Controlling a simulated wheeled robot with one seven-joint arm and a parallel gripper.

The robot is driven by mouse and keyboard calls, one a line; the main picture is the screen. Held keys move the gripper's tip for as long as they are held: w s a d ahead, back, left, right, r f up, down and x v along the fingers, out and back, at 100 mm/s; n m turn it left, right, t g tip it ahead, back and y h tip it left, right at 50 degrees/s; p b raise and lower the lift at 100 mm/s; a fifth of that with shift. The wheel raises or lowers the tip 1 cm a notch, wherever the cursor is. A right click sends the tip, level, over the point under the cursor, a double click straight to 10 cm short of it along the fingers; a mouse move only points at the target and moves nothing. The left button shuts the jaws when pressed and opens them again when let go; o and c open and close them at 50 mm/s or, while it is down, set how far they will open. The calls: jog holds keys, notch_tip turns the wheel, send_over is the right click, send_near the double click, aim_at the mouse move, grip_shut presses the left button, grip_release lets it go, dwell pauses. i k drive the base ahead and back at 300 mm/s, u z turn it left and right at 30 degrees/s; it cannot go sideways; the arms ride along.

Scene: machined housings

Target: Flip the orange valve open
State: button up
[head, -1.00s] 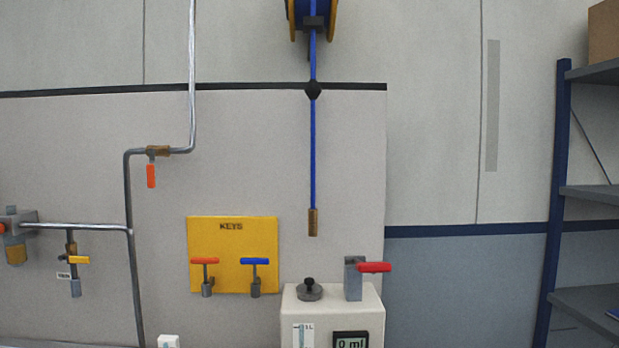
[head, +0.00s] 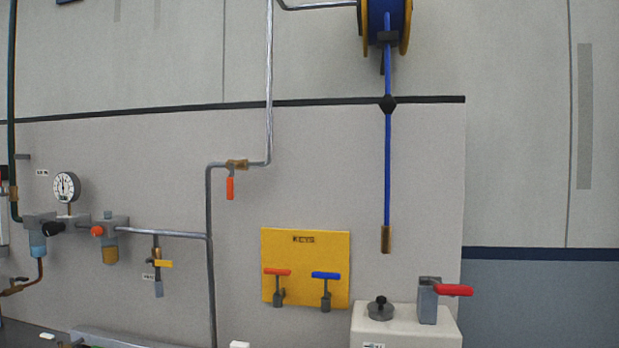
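The orange valve (head: 237,165) has a brass body on a short level stretch of the grey pipe, left of centre in the head view. Its orange handle (head: 230,188) hangs straight down, crosswise to that stretch of pipe. My gripper is not in view, and nothing covers the valve.
A yellow KEYS board (head: 335,245) below right holds an orange-handled key (head: 278,272) and a blue-handled key (head: 326,275). A blue hose (head: 388,160) hangs from a reel. A white cabinet (head: 400,325) carries a red lever (head: 454,290). A gauge (head: 67,187) and a yellow-handled valve (head: 163,264) are at left.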

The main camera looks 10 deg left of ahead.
aim_at(230, 180)
jog(key=k, duration=1.3)
jog(key=u, duration=0.65)
jog(key=i, duration=0.55)
jog(key=u, duration=0.85)
jog(key=i, duration=0.7)
jog(key=z, duration=0.75)
jog(key=i, duration=0.65)
jog(key=z, duration=0.7)
